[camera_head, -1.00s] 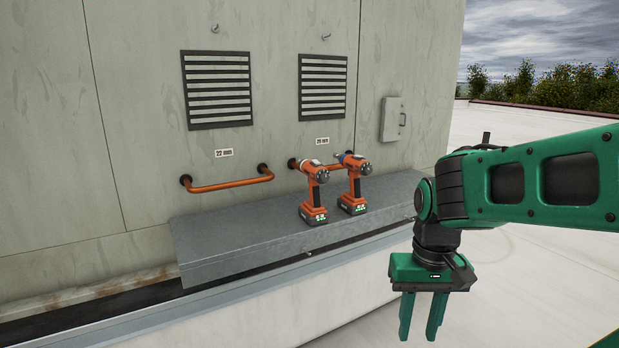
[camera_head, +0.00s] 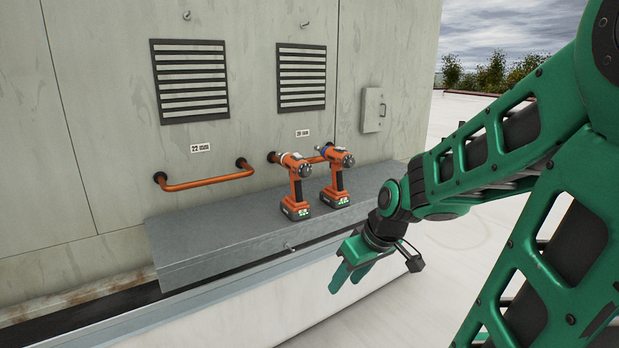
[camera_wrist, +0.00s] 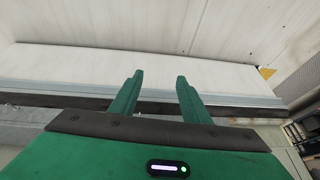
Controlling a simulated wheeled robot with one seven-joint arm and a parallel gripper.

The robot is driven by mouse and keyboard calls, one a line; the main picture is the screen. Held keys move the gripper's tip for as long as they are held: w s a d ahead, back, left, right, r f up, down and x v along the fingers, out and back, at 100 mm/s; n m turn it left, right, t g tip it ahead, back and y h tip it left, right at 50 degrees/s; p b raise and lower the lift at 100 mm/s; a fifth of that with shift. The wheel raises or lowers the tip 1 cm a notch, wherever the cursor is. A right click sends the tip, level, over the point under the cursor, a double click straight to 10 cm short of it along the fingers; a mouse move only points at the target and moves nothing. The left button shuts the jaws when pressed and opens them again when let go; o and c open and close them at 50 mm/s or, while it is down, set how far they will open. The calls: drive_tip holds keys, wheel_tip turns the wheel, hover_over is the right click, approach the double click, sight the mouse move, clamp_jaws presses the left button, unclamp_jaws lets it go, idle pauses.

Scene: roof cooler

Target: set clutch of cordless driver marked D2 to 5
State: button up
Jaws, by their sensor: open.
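Two orange and black cordless drivers stand upright on a grey metal ledge (camera_head: 215,232) against the wall. The left driver (camera_head: 297,188) has a pale grey nose. The right driver (camera_head: 337,178) has a blue part at its nose. I cannot read a D2 mark or any clutch numbers on either. My gripper (camera_head: 348,280) is open and empty, in front of the ledge and below the drivers, apart from both. In the wrist view its two green fingers (camera_wrist: 156,95) are spread with nothing between them, and no driver shows there.
Orange pipe handles (camera_head: 205,180) stick out of the wall behind the ledge, one close behind the drivers. Louvred vents (camera_head: 190,80) and a small grey box (camera_head: 374,110) are on the wall. The pale roof to the right is open.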

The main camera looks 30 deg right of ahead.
drive_tip(key=w+a+r+n+t+y, duration=0.1)
drive_tip(key=w+a+n+t+y, duration=0.2)
drive_tip(key=w, duration=0.6)
drive_tip(key=m+t+h, duration=0.1)
drive_tip(key=t+h, duration=0.4)
drive_tip(key=t, duration=0.5)
approach(307, 172)
drive_tip(key=w, duration=0.8)
drive_tip(key=shift+d+f, duration=0.15)
drive_tip(key=shift+d, duration=0.2)
drive_tip(key=shift+s, duration=0.1)
drive_tip(key=c, duration=1.1)
